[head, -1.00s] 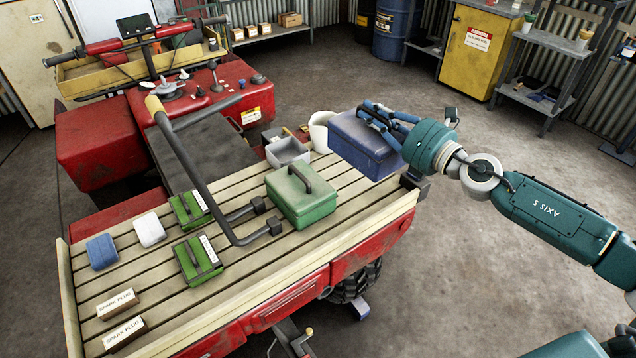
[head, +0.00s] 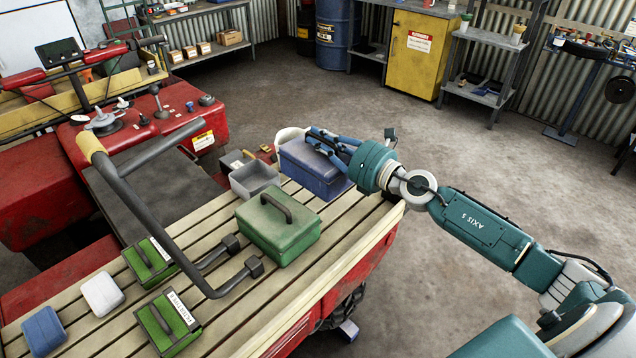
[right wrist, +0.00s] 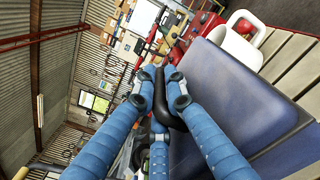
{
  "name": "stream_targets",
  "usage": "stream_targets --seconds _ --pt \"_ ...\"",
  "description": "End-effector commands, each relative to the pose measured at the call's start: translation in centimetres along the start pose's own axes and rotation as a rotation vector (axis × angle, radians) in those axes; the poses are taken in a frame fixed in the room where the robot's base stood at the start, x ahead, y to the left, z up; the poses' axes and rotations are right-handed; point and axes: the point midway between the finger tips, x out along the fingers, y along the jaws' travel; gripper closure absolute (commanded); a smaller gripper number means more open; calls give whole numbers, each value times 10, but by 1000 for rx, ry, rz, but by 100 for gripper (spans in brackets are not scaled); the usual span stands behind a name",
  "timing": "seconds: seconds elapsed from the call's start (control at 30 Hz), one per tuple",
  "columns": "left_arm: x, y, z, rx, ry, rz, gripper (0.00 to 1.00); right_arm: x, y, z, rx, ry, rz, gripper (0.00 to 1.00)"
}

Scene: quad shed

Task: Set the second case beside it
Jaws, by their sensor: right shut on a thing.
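The blue case (head: 308,172) is at the far right end of the slatted rack, behind and slightly right of the green case (head: 276,232), with a small gap. It looks level, on or just above the slats; I cannot tell if it touches. My right gripper (head: 332,142) is shut on its handle. In the right wrist view the fingers (right wrist: 162,88) close around the black handle, and the blue case (right wrist: 240,100) fills the right side. The green case stands upright on the rack, handle up. My left gripper is not in view.
A grey bin (head: 254,178) stands left of the blue case, and a white bucket (head: 288,136) is behind it. A dark tubular bar (head: 150,215) arches over the rack left of the green case. Green boxes (head: 166,322) lie at the near left. The slats right of the green case are bare.

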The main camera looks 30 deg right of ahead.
Motion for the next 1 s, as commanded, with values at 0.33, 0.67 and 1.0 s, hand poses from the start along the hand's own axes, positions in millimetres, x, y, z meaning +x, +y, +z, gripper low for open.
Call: stream_targets --seconds 0.33,0.67,1.0 --pt "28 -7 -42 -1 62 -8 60 0 -30 -45 1 -6 2 100" --pt "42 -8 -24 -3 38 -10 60 0 -51 -76 1 -6 2 100" --pt "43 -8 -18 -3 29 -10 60 0 -52 -79 -2 -4 3 100"
